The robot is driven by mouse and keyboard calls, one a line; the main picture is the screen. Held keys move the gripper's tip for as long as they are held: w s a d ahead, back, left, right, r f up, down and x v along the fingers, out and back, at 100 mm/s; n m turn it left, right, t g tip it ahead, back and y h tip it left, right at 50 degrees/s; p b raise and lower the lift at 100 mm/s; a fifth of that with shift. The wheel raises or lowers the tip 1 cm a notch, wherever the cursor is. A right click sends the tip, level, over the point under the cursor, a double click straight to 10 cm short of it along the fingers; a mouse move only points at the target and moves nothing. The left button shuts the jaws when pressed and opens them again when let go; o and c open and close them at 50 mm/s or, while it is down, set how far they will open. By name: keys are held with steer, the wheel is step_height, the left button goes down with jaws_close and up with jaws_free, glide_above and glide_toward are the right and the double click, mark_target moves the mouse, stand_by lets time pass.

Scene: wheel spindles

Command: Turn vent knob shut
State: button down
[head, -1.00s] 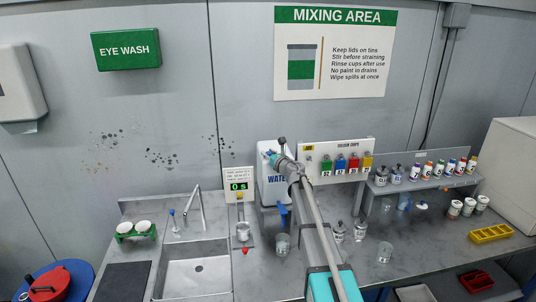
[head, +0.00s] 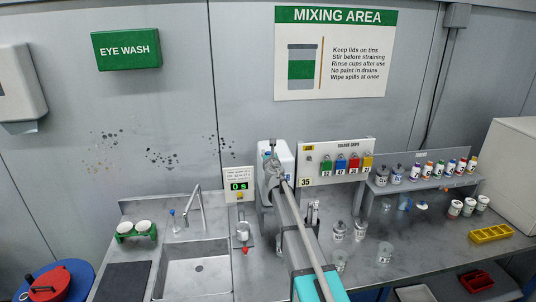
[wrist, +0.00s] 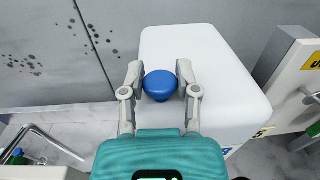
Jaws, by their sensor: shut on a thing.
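The blue round vent knob (wrist: 160,89) stands on top of the white water container (wrist: 235,110) in the wrist view. My gripper (wrist: 160,76) has one finger on each side of the knob, shut on it. In the head view my gripper and arm cover most of the water container (head: 288,160), and I cannot make out the knob there.
A clear cup (head: 340,258) and several tins stand on the bench at the right.

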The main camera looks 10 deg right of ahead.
steer(key=shift+w+m+g+h, duration=0.1)
steer(key=shift+m+g+h, duration=0.25)
steer(key=shift+m+h, duration=0.85)
steer(key=shift+m+g+h, duration=0.35)
steer(key=shift+m+h, duration=0.35)
steer(key=shift+h, duration=1)
steer(key=shift+c, duration=1.8)
jaws_free()
steer(key=v, duration=1.2)
steer(key=shift+a+f, duration=0.1)
steer(key=shift+a, duration=0.05)
